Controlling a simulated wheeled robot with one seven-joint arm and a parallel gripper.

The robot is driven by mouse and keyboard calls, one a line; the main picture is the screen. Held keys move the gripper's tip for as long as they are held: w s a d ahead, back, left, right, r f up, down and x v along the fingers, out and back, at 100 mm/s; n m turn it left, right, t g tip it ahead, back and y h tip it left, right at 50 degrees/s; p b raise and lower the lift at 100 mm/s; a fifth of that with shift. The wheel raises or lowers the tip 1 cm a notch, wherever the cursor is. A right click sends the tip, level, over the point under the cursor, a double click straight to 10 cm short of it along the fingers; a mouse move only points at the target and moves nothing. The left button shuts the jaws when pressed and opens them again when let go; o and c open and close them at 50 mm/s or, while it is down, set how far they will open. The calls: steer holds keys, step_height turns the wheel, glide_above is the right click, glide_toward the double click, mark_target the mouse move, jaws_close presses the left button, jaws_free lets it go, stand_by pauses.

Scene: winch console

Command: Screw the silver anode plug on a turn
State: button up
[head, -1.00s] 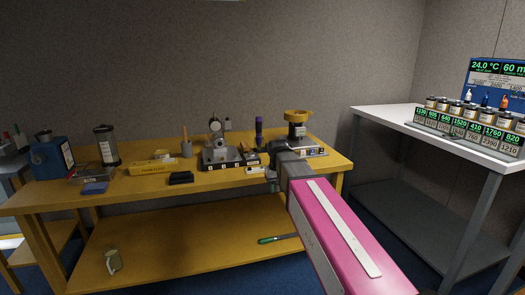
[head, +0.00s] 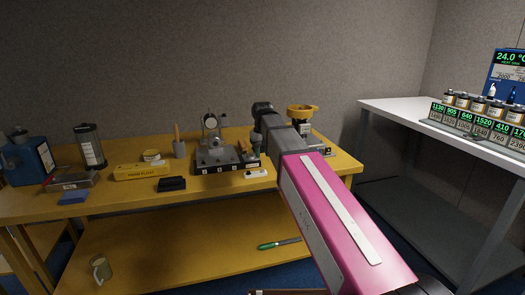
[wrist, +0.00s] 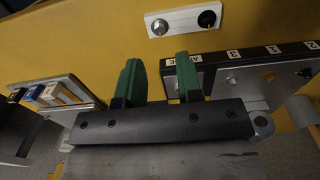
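In the head view my gripper (head: 257,148) points down over the bench, at the right end of a grey device (head: 222,158) with a dial. In the wrist view the device's dark labelled edge (wrist: 262,52) runs right from the right finger, with silver round parts (wrist: 232,81) along its plate.
A white strip (wrist: 186,20) with a silver and a black round part lies in front of the device. A yellow-topped stand (head: 302,114) is right of my gripper. A black block (head: 171,184) and yellow case (head: 141,172) lie left. The front bench edge is mostly clear.

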mark_target(263, 172)
steer(key=shift+f, duration=3.4)
steer(key=shift+c, duration=0.3)
jaws_close()
steer(key=shift+r, duration=2.25)
